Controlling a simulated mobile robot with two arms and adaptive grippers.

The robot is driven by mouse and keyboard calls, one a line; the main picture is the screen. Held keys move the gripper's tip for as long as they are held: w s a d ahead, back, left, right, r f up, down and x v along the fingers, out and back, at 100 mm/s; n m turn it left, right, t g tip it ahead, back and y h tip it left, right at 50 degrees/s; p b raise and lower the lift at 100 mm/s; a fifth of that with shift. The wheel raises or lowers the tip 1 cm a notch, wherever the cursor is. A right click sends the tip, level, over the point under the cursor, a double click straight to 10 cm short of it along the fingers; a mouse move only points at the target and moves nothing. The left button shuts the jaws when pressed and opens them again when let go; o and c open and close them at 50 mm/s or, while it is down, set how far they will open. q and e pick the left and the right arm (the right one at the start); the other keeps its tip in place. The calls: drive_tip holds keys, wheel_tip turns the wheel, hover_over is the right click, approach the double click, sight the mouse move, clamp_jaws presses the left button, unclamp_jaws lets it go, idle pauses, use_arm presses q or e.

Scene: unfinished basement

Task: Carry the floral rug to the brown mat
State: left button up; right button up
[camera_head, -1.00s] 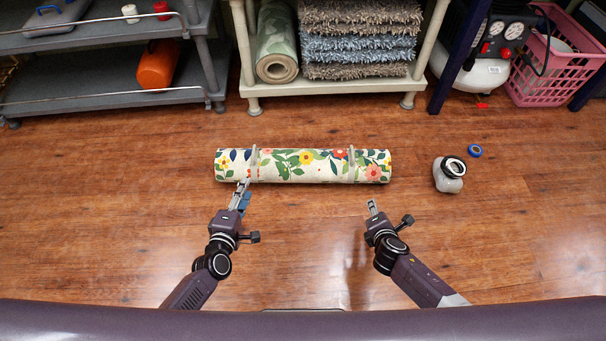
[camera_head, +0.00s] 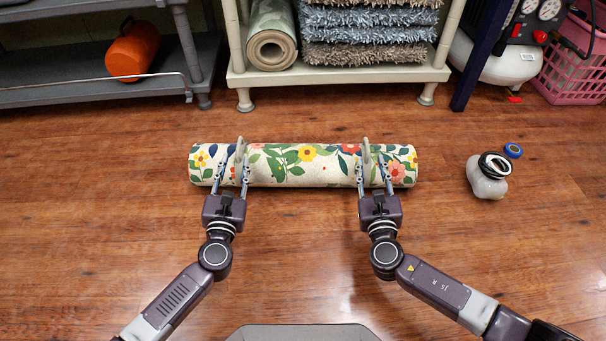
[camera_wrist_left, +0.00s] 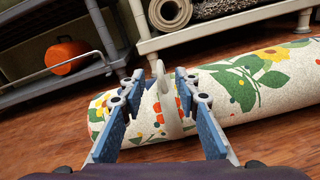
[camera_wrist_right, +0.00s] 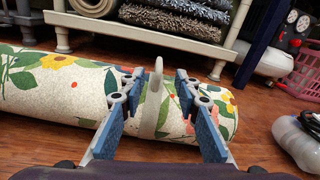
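The floral rug (camera_head: 300,170) is a rolled cream tube with flowers and leaves, lying crosswise on the wood floor. Two pale upright loops sit around it, a left one (camera_head: 240,150) and a right one (camera_head: 366,151). My left gripper (camera_head: 232,170) is open, with its fingers on either side of the left loop (camera_wrist_left: 160,85). My right gripper (camera_head: 374,170) is open, with its fingers on either side of the right loop (camera_wrist_right: 158,80). Neither gripper is closed on a loop. I see no brown mat lying on the floor; a shelf holds folded shaggy mats (camera_head: 365,55), one brownish.
A cream shelf (camera_head: 330,77) with a rolled green rug (camera_head: 271,48) stands behind. A grey shelf (camera_head: 90,95) with an orange canister (camera_head: 133,50) is at left. The near floor is clear.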

sight(238, 151)
use_arm(q)
drive_tip(key=shift+w+f, duration=0.15)
use_arm(e)
drive_tip(key=shift+w+a+r, duration=0.1)
drive_tip(key=shift+a, duration=0.05)
